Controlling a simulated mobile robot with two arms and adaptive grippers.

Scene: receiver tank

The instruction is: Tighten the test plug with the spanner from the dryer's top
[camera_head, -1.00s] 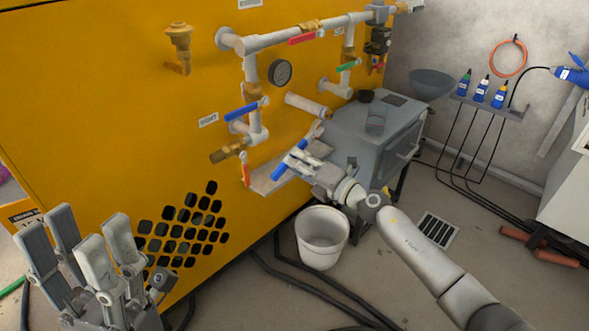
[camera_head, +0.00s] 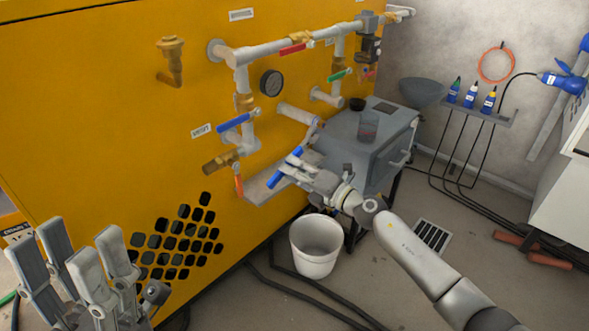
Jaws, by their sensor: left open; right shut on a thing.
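My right gripper (camera_head: 293,165) is shut on a spanner with a blue handle (camera_head: 274,178). The spanner is tilted, and its grey upper end (camera_head: 311,133) rises towards the open-looking end of a short pale pipe stub (camera_head: 297,113). I cannot tell whether it touches the stub. No test plug can be made out clearly; the spanner's head may hide it. The grey dryer (camera_head: 361,140) stands behind and right of my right gripper. My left gripper (camera_head: 85,265) is open and empty at the lower left, away from the pipes.
The yellow tank panel (camera_head: 100,110) carries pipes, a gauge (camera_head: 270,82), a blue lever (camera_head: 236,122) and a red lever (camera_head: 293,49). A grey shelf (camera_head: 265,186) lies below the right gripper. A white bucket (camera_head: 316,247) and black hoses (camera_head: 310,296) are on the floor.

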